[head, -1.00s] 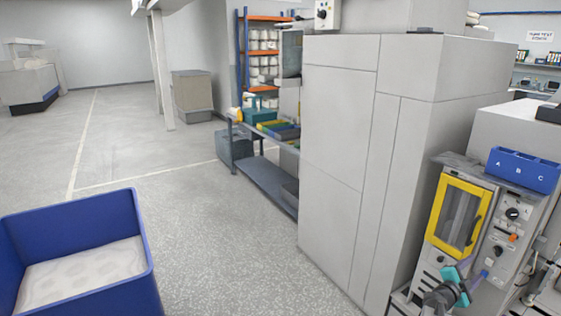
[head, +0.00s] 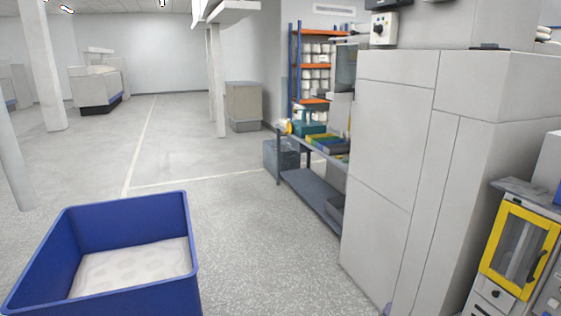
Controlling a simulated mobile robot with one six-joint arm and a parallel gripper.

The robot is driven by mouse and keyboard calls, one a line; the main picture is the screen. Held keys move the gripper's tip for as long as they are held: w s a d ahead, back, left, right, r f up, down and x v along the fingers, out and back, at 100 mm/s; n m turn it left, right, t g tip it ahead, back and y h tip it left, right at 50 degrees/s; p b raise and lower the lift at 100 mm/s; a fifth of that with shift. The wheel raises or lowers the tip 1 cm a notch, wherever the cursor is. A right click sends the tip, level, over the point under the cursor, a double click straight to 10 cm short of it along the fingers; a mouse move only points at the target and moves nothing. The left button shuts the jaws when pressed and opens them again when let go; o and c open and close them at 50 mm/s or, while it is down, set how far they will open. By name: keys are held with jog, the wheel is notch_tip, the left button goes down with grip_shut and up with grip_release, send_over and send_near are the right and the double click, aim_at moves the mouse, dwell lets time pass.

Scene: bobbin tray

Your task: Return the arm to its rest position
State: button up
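My gripper is not in view in the head view, so its state cannot be seen. A small purplish sliver (head: 388,309) shows at the bottom edge, and I cannot tell what it is. No bobbin tray is visible.
A large blue bin (head: 192,225) with a pale bottom stands at the front left. A tall grey cabinet (head: 385,150) fills the right. A yellow-framed door (head: 487,255) shows at the right edge. A shelf cart (head: 310,192) stands behind the cabinet. The floor (head: 245,220) between is open.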

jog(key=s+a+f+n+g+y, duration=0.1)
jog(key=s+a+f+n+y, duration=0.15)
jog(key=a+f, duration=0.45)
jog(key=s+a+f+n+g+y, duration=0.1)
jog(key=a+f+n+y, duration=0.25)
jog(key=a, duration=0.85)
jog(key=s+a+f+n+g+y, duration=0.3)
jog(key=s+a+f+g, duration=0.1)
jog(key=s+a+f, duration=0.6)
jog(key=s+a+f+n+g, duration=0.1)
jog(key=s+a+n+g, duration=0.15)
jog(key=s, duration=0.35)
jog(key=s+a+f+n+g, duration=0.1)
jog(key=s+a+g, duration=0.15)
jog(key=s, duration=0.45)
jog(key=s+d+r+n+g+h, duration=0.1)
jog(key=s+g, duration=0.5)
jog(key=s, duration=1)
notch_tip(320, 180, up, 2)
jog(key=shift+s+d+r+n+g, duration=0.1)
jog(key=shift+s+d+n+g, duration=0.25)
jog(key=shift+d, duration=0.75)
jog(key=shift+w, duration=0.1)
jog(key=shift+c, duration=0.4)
